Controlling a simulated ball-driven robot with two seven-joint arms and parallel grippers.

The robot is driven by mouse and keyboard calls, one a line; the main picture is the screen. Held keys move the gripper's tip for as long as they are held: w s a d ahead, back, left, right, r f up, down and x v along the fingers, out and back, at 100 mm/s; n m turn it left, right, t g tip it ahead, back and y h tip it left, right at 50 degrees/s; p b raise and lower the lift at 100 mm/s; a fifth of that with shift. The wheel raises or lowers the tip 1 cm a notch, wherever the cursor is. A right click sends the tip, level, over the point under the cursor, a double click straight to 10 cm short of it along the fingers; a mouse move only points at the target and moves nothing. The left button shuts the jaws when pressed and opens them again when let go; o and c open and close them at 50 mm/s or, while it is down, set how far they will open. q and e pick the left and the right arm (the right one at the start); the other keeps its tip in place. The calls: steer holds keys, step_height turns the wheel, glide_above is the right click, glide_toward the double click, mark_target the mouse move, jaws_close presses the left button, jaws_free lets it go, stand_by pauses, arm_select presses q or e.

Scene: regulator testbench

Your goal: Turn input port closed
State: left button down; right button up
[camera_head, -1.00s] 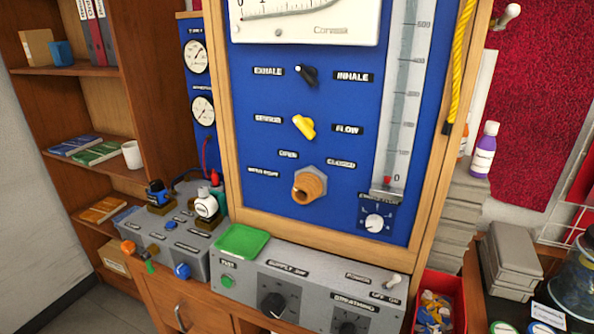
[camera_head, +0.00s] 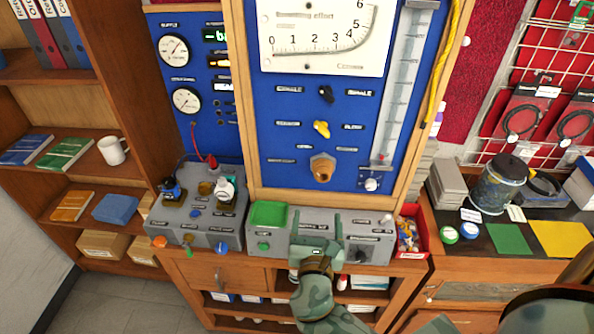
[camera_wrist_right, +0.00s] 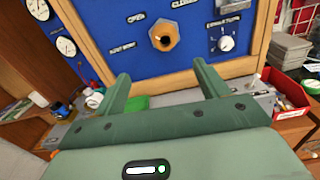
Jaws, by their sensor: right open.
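The input port (camera_head: 322,168) is a brown-orange round fitting on a hex nut, low on the blue panel. It also shows in the right wrist view (camera_wrist_right: 164,38), with the "OPEN" and "CLOSED" labels above it. My right gripper (camera_head: 318,222) is in front of the grey control box, below the port and apart from it. In the right wrist view its two green fingers (camera_wrist_right: 165,84) stand wide apart with nothing between them, and the port lies beyond them. My left gripper is not in view.
The grey control box (camera_head: 375,247) with a green pad (camera_head: 268,214) juts out under the panel. A yellow knob (camera_head: 322,129) and a black knob (camera_head: 326,94) sit above the port. A red bin (camera_head: 418,240) stands right of the box. A grey box with bottles (camera_head: 200,232) stands left.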

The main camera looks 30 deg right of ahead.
mark_target(322, 178)
steer(key=shift+n, duration=0.3)
steer(key=x, duration=0.5)
steer(key=p+x, duration=0.1)
steer(key=x, duration=0.5)
steer(key=d+x, duration=0.1)
steer(key=x, duration=0.4)
steer(key=shift+d+p, duration=0.1)
steer(key=shift+p, duration=0.2)
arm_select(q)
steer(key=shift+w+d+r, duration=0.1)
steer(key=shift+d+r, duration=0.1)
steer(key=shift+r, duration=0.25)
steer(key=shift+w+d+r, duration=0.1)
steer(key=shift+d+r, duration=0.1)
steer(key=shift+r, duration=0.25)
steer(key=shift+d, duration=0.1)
arm_select(e)
steer(key=c, duration=1)
